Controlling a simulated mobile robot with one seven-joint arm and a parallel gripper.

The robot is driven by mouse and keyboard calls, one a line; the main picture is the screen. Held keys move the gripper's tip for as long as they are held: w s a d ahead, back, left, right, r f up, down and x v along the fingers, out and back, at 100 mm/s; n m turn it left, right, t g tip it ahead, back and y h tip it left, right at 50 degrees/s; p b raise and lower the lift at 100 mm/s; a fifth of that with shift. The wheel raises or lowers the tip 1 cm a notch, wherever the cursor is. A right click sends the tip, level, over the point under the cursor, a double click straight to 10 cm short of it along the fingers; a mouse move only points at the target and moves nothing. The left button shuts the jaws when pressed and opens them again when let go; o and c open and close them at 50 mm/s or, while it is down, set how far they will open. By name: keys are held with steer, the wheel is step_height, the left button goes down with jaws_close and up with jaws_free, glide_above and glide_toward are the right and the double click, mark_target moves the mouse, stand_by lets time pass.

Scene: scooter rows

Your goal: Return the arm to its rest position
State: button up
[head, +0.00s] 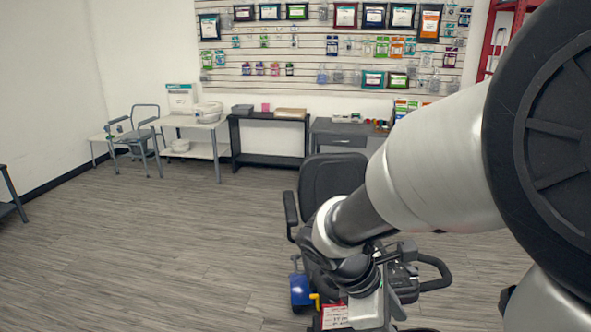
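My arm comes in from the right and reaches down toward the lower middle of the head view. My gripper (368,312) is at the low end of the arm, in front of a mobility scooter. Its fingers cannot be made out against the dark parts there, so whether it is open or holding anything is unclear. The scooter has a black seat (325,180), a blue body panel (300,291) and a black handlebar loop (436,274). My arm hides much of it. A red and white label (334,316) shows at the bottom edge.
Grey wood-look floor (150,250) is open to the left. Along the back stand a commode-like chair (139,130), a white table (217,150), a black shelf (268,161) and a grey desk (340,138). A slatwall (300,50) holds hanging packages. A red rack (492,45) stands at the right.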

steer(key=s+a+r+m+t+y+p, duration=0.1)
steer(key=s+a+r+m+t+y, duration=0.1)
steer(key=r+m, duration=0.5)
steer(key=s+a+r+m+t+y+p, duration=0.1)
steer(key=s+a+r+m+t+y, duration=0.1)
steer(key=r+m, duration=0.6)
steer(key=s+t+y, duration=0.1)
steer(key=s+y, duration=0.1)
steer(key=shift+s+r+p, duration=0.2)
steer(key=shift+s+p, duration=0.1)
steer(key=shift+p, duration=0.05)
